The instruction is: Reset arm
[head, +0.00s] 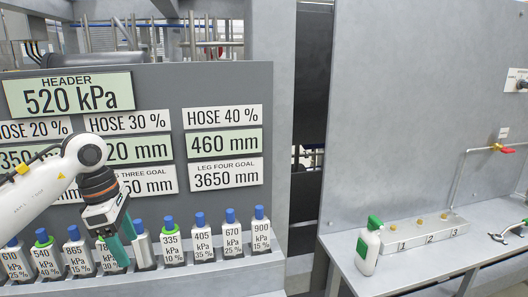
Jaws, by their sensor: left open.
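My left arm (45,185) comes in from the left, in front of the grey panel. My left gripper (126,248) is open, with its teal fingers pointing down at the row of small bottles. It partly covers a bottle (104,256) whose label starts with 78. Just right of the fingers stands a bottle with a blue cap (139,226), its label not readable. I cannot tell whether the fingers touch either bottle. My right gripper is not in view.
Labelled bottles stand along a grey ledge (225,274), including 335 kPa (172,246) and 900 kPa (262,234). The panel carries a HEADER 520 kPa sign (68,95). At right, a bench (410,268) holds a green-topped white bottle (368,250) and a numbered block (425,233).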

